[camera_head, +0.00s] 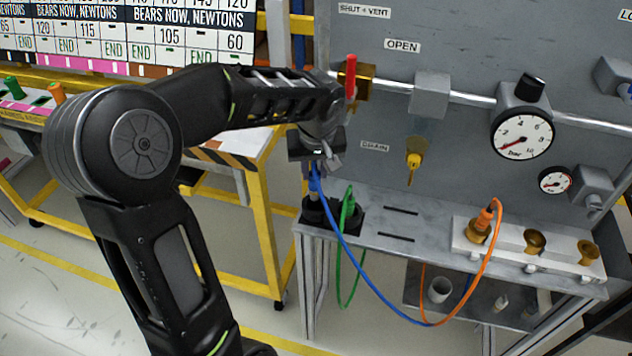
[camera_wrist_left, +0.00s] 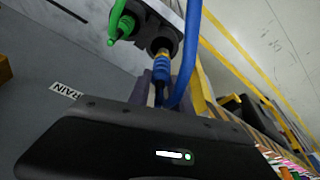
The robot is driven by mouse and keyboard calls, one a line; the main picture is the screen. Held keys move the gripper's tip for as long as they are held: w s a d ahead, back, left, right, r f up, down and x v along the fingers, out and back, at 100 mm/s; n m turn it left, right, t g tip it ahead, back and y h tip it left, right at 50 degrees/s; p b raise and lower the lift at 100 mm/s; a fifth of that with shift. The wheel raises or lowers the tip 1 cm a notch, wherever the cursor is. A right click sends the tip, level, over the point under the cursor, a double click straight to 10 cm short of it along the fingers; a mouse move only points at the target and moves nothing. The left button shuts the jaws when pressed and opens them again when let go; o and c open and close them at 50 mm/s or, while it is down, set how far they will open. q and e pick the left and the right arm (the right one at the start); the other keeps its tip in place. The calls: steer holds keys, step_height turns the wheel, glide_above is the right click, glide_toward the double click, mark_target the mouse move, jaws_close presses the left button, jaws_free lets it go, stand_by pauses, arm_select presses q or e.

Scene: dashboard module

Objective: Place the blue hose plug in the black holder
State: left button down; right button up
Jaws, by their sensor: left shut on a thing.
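The blue hose plug (camera_head: 314,183) hangs below my left gripper (camera_head: 320,160), with its blue hose curving down to the right. In the left wrist view my left gripper (camera_wrist_left: 160,92) is shut on the blue plug (camera_wrist_left: 161,70). The plug points at an opening of the black holder (camera_wrist_left: 181,22); I cannot tell whether its tip is inside or just over it. In the head view the black holder (camera_head: 312,213) sits at the left end of the grey shelf, partly hidden by the hoses. My right gripper is not in view.
A green plug (camera_head: 348,203) stands in the holder beside the blue one. An orange plug (camera_head: 485,219) sits in a white block (camera_head: 510,252) with brass sockets. The shelf (camera_head: 393,222) between them is mostly clear. A panel with gauges and valves rises behind.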

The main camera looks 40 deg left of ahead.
mark_target(316, 188)
arm_select(q)
steer(key=shift+s+f, duration=0.15)
steer(key=shift+f, duration=0.45)
step_height(316, 188, down, 4)
steer(key=shift+f+p, duration=0.15)
steer(key=shift+p, duration=0.2)
steer(key=shift+w+f, duration=0.3)
steer(key=shift+w, duration=0.15)
steer(key=shift+f, duration=0.2)
steer(key=c, duration=1.2)
jaws_free()
steer(key=shift+o, duration=0.2)
